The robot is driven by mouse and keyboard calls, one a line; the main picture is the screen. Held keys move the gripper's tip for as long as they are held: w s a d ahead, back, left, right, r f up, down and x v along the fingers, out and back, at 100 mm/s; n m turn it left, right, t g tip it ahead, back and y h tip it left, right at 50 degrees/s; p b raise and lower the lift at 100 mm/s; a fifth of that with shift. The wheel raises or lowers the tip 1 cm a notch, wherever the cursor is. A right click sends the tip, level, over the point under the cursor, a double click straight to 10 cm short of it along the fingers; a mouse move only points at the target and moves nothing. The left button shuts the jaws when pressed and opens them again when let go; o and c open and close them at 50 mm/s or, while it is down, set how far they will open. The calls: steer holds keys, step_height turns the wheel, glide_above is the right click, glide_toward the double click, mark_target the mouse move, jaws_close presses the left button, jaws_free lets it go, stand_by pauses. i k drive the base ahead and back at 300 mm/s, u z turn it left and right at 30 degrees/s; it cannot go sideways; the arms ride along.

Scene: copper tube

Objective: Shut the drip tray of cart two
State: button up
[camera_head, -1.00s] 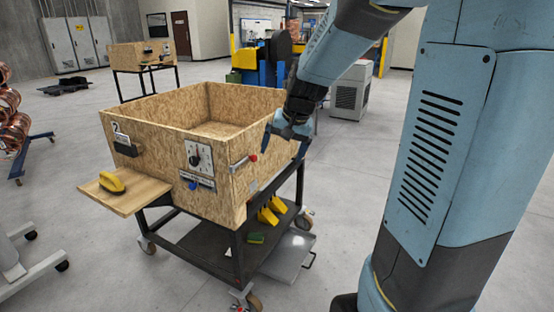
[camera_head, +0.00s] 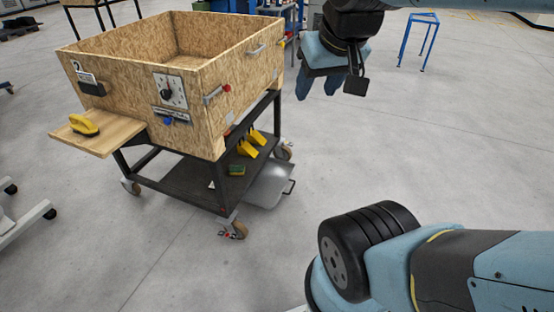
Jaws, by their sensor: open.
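Cart two (camera_head: 165,62) is a chipboard box on a black wheeled frame, with a "2" label (camera_head: 84,72) on its left face. Its grey metal drip tray (camera_head: 268,187) sticks out to the right from under the lower shelf, low above the floor, with a dark handle (camera_head: 290,188) at its outer edge. My gripper (camera_head: 320,88) is in the air to the right of the cart, higher than the tray and apart from it. It is open, pointing down, with nothing between its fingers. The tray's inner part is hidden under the shelf.
A wooden side shelf (camera_head: 98,135) with a yellow-handled item (camera_head: 83,124) juts out at the cart's left. Yellow pieces (camera_head: 248,147) and a green-yellow sponge (camera_head: 236,170) lie on the lower shelf (camera_head: 190,184). A blue stand (camera_head: 416,38) is at the back right. Open floor lies right of the tray.

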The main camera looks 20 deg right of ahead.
mark_target(267, 186)
steer(key=z, duration=0.4)
steer(key=i, duration=0.9)
